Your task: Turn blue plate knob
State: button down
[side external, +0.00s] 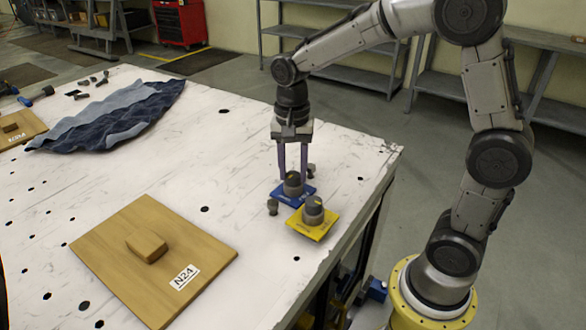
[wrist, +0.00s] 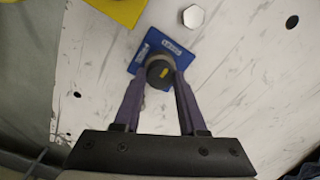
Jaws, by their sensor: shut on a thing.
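The blue plate (side external: 286,196) lies on the white table near its right edge, with a dark round knob (side external: 293,184) standing on it. My gripper (side external: 294,177) points down over the blue plate. In the wrist view its two purple fingers (wrist: 160,80) reach to both sides of the knob and are shut on it. The fingers hide part of the plate and the knob's sides.
A yellow plate (side external: 322,230) with a similar knob (side external: 313,209) lies close in front of the blue one. A bolt (side external: 272,206) stands beside them. A wooden board labelled N24 (side external: 200,245) lies at front left, a blue cloth (side external: 115,117) further back.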

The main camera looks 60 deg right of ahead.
aim_at(292, 174)
jog(key=shift+c, duration=2.2)
grip_release()
notch_tip(292, 174, up, 14)
jog(key=shift+f, duration=0.1)
